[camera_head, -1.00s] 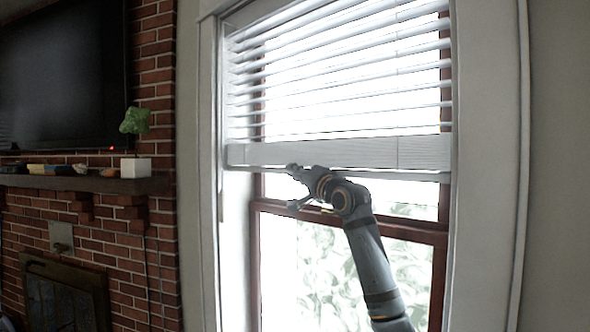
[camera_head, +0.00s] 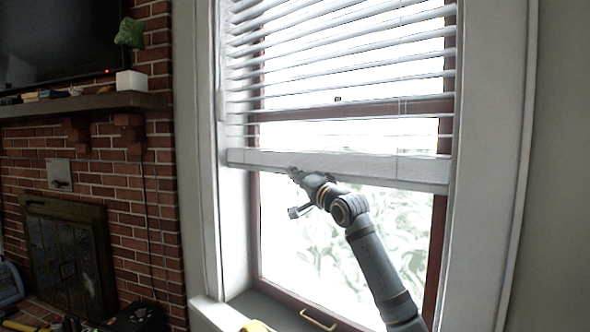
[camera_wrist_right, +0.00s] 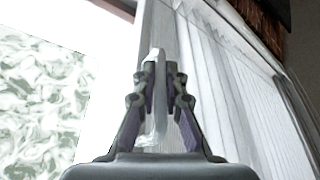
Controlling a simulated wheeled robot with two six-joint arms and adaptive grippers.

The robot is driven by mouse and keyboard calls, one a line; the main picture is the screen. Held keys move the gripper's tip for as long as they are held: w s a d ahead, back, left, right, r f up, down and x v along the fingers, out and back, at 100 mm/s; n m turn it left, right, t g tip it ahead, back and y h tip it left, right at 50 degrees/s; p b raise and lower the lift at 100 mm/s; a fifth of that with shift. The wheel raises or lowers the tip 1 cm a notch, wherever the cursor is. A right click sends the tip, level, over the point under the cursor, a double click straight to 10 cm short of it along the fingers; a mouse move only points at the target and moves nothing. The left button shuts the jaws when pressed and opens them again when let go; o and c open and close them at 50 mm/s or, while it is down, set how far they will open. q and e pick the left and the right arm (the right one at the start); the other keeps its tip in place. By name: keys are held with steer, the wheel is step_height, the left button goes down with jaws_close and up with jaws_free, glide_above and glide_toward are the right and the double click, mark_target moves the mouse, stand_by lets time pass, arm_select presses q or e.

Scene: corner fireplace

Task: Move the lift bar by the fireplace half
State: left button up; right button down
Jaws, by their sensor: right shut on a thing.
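The lift bar (camera_head: 400,169) is the white bottom rail of the blind, spanning the window in the head view. It hangs below the window's red-brown middle rail (camera_head: 350,110), tilted slightly down to the right in the picture. My right gripper (camera_head: 294,174) is at the bar's lower edge, left of its middle. In the right wrist view, the fingers of my right gripper (camera_wrist_right: 160,78) are shut on the bar (camera_wrist_right: 157,110), which shows as a pale strip between them. My left gripper is not in view.
White slats (camera_head: 340,60) spread above the bar, with clear glass (camera_head: 320,240) below. A window sill (camera_head: 270,312) with a brass handle (camera_head: 318,320) lies beneath.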

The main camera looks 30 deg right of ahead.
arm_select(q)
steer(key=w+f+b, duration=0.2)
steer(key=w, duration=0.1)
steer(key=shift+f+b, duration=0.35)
arm_select(e)
step_height(320, 180, down, 5)
steer(key=shift+f, duration=0.2)
steer(key=c, duration=1.4)
jaws_free()
glide_toward(295, 158)
steer(key=w+a+r, duration=0.1)
steer(key=w+a, duration=0.1)
steer(key=w+a+r, duration=0.1)
steer(key=w, duration=0.1)
steer(key=shift+a+r, duration=0.3)
